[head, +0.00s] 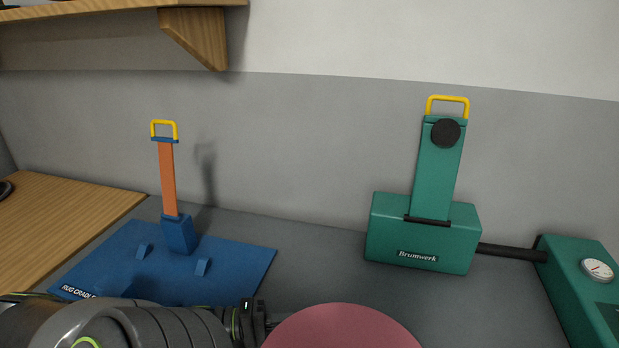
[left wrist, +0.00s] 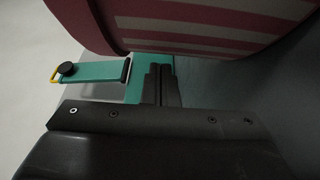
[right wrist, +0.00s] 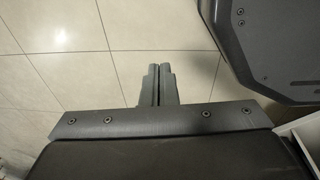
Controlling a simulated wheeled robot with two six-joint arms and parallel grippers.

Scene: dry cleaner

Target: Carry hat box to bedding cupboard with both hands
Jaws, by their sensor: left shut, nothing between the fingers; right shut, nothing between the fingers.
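The hat box (head: 342,330) shows at the bottom edge of the head view as a round dusky-red top, mostly cut off. In the left wrist view its side (left wrist: 200,30) has pink and white stripes. My left gripper (head: 262,318) is shut and empty beside the box's left side; its closed fingers show in the left wrist view (left wrist: 160,85). I cannot tell if they touch the box. My right gripper (right wrist: 157,85) is shut and empty above the tiled floor, away from the box, and out of the head view. The bedding cupboard is not in view.
A blue rug cradle (head: 225,270) with an upright orange post stands on the grey counter at left. A green Brumwerk machine (head: 425,240) stands behind the box, joined by a dark pipe to a green unit with a gauge (head: 597,270). A wooden shelf (head: 110,14) hangs above.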

